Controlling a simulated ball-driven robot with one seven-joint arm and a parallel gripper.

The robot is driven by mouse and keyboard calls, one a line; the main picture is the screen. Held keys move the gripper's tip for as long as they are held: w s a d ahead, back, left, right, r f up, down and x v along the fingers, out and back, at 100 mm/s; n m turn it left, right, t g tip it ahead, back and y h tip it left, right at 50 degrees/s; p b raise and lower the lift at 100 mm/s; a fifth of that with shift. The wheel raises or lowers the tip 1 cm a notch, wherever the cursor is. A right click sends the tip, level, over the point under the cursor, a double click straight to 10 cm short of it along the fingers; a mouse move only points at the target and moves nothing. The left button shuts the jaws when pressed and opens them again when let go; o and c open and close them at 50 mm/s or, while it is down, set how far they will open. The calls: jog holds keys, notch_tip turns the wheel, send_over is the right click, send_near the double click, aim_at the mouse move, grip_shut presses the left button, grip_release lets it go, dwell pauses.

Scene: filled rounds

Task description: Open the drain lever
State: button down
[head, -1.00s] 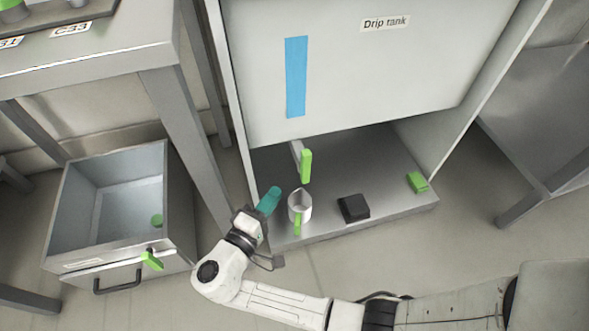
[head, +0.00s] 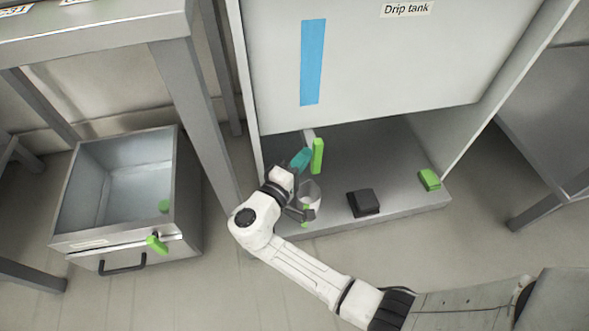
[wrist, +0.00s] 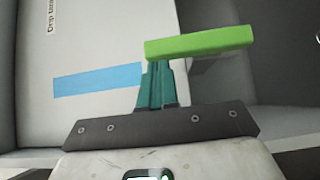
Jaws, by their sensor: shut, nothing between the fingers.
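The drain lever (head: 317,156) is a bright green bar below the drip tank (head: 390,60), hanging down from a grey stub in the head view. In the wrist view the green lever (wrist: 200,42) lies across the picture just beyond the fingertips. My gripper (head: 303,156) has teal fingers that are shut and empty, just left of the lever in the head view. The fingers (wrist: 155,85) meet the lever's left end in the wrist view; I cannot tell whether they touch it.
A pale jug (head: 310,188) with a green handle stands below the lever, partly hidden by my wrist. A black block (head: 364,203) and a green block (head: 430,180) sit on the tank's grey base. An open metal bin (head: 185,190) with a green latch (head: 157,245) is at left.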

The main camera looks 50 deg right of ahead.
aim_at(318, 147)
jog(key=shift+d, duration=0.35)
jog(key=shift+r, duration=0.1)
jog(key=shift+d+r+p, duration=0.1)
jog(key=shift+d+p, duration=0.05)
jog(key=shift+p, duration=0.25)
jog(key=shift+s+m+y, duration=0.1)
jog(key=shift+m+y, duration=0.3)
jog(key=y+p, duration=0.1)
jog(key=s+d+r+m+p, duration=0.1)
jog(key=p, duration=0.1)
jog(key=shift+d+r+m+y, duration=0.1)
jog(key=shift+d+m+y, duration=0.2)
jog(key=shift+y, duration=0.1)
jog(key=s+d+f+m+t+y+p, duration=0.2)
jog(key=s+d+m+y+p, duration=0.2)
jog(key=y+p, duration=0.4)
jog(key=shift+d+f+m+t+p, duration=0.4)
jog(key=shift+d+m+p, duration=0.3)
jog(key=shift+d, duration=0.45)
jog(key=shift+s, duration=0.15)
